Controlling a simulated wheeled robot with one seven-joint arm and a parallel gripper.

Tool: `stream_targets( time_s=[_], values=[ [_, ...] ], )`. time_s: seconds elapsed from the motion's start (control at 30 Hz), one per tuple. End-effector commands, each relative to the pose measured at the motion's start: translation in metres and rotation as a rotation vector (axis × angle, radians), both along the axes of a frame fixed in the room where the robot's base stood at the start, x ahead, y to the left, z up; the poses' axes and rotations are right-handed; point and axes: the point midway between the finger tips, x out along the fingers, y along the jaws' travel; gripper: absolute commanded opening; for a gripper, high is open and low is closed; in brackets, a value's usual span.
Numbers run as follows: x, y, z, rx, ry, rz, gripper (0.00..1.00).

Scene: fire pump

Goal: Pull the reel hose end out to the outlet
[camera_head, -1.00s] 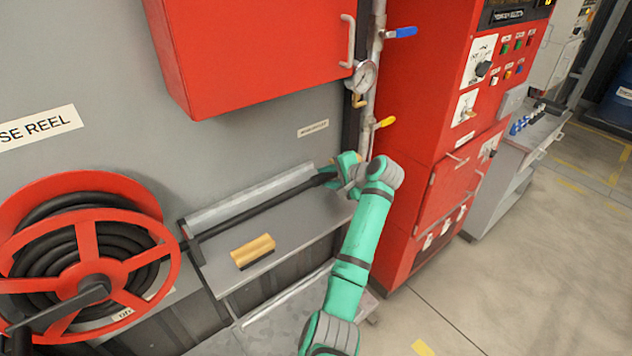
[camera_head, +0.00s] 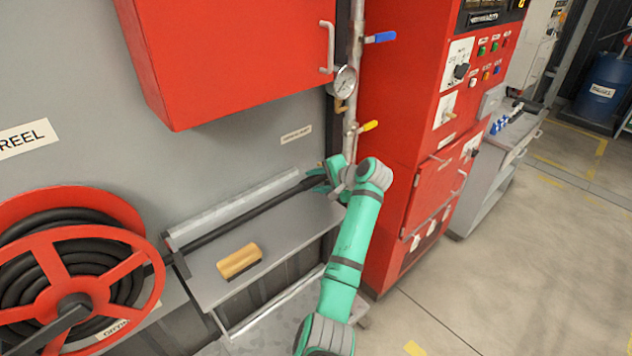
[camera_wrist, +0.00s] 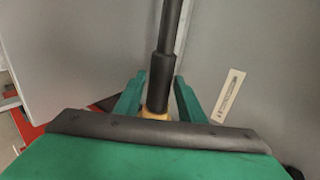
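The reel hose (camera_head: 255,212) is black. It runs straight from the red hose reel (camera_head: 108,284) at the left, through a dark guide, and above the grey shelf to my gripper (camera_head: 328,178). In the wrist view, the dark hose end (camera_wrist: 160,82) with its brass-coloured tip lies between the two green fingers of my gripper (camera_wrist: 159,95), which look closed on its sides. In the head view, my gripper is low beside the vertical pipe (camera_head: 352,110), and my own wrist partly hides it. I cannot clearly make out the outlet.
A yellow-brown block (camera_head: 239,262) lies on the grey shelf (camera_head: 215,285). A red box (camera_head: 235,50) hangs above. The pipe carries a gauge (camera_head: 345,81), a blue lever (camera_head: 381,37) and a yellow lever (camera_head: 368,126). A tall red cabinet (camera_head: 405,130) stands close right. Floor at the right is clear.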

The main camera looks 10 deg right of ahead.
Motion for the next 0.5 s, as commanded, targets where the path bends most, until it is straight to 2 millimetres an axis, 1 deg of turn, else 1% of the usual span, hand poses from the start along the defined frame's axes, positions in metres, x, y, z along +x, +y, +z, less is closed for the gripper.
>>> stream_targets(
  time_s=[0.17,0.4,0.5],
  values=[
    [-0.015,-0.011,0.012,-0.001,-0.002,-0.002,0.36],
    [-0.048,-0.03,0.037,-0.001,-0.002,-0.003,0.36],
    [-0.06,-0.035,0.046,-0.001,-0.002,-0.001,0.36]
  ],
)
